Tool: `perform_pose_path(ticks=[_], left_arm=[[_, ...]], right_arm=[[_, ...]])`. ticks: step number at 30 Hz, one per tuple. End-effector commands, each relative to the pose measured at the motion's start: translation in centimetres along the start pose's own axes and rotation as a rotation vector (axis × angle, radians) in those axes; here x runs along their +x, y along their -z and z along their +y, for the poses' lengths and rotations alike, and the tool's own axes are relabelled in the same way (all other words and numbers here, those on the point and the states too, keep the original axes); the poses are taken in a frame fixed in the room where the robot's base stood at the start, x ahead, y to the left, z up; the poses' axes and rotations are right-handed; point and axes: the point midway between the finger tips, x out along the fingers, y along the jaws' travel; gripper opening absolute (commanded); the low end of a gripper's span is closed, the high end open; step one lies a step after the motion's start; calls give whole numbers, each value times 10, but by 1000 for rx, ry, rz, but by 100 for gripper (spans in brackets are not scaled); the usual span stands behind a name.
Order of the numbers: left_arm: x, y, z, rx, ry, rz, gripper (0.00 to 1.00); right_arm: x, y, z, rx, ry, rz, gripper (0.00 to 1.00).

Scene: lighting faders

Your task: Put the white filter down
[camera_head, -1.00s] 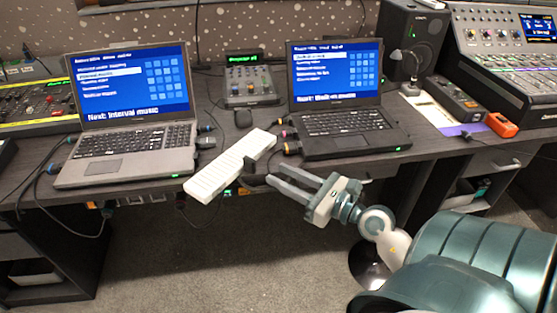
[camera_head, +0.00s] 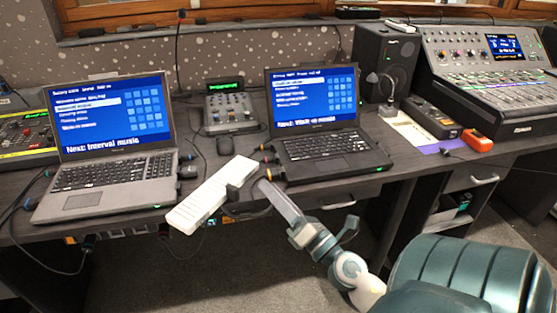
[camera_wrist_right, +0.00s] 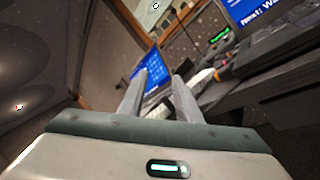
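The white filter (camera_head: 205,200), a long pale ribbed bar, lies slanted at the desk's front edge between the two laptops. Its near end sticks out past the edge, and a small dark piece touches its right side. In the head view the fingers overlap, seen nearly edge-on. My left gripper is not in view.
A left laptop (camera_head: 110,110) and a right laptop (camera_head: 318,105) stand on the dark desk. A small mixer (camera_head: 230,108) and a mouse (camera_head: 225,146) are behind the filter. Cables run along the desk's front edge. A speaker (camera_head: 385,60) and a large console (camera_head: 490,85) are at right.

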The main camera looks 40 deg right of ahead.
Motion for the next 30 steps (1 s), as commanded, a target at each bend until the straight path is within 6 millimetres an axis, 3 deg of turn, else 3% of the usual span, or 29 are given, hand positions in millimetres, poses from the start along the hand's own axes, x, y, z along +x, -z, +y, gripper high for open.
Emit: perform_pose_path(ticks=[4, 8, 12, 14, 18, 21, 25, 30], left_arm=[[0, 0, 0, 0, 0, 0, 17], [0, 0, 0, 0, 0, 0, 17], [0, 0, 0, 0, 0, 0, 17], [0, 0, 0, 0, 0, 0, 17], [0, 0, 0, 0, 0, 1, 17], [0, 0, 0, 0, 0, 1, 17], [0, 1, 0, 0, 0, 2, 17], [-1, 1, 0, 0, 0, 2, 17]], right_arm=[[-20, 5, -42, 448, 197, -174, 31], [-52, 38, -91, 812, 434, -306, 31], [-107, 108, -133, 1152, 760, -423, 31], [-137, 145, -142, 1275, 920, -463, 31], [-208, 228, -136, 1475, 1296, -525, 31], [-250, 269, -119, 1540, 1517, -542, 31], [-286, 299, -98, 1572, 1705, -546, 31], [-301, 310, -88, 1575, 1785, -546, 31]])
